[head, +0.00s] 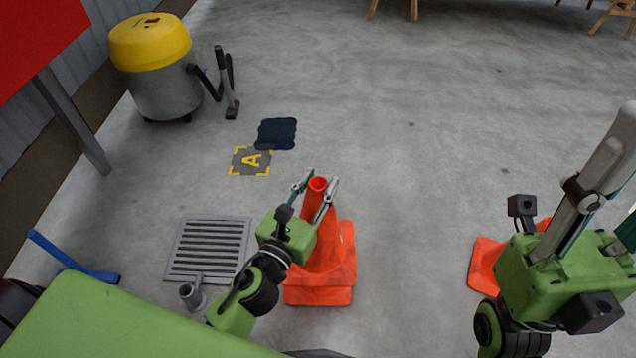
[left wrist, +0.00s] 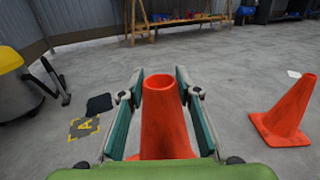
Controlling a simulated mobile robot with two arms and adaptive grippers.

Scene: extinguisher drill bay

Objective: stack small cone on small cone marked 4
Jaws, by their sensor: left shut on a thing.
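An orange-red cone (head: 318,240) stands upright between the fingers of my left gripper (head: 318,182), which is shut on its upper part. The cone's open top also shows between the fingers in the left wrist view (left wrist: 162,110). I cannot tell whether its square base touches the floor. A second orange-red cone (left wrist: 282,118) stands on the floor to the right in the left wrist view. In the head view its base (head: 484,264) shows partly behind my right gripper (head: 618,140). I cannot tell whether that gripper is open or shut. No number 4 is readable on either cone.
A floor grate (head: 208,248) with a short pipe stub lies left of the held cone. A dark mat (head: 277,133) and a yellow A floor mark (head: 251,161) lie beyond. A yellow-topped vacuum (head: 158,75) stands far left. Floor between the cones is clear.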

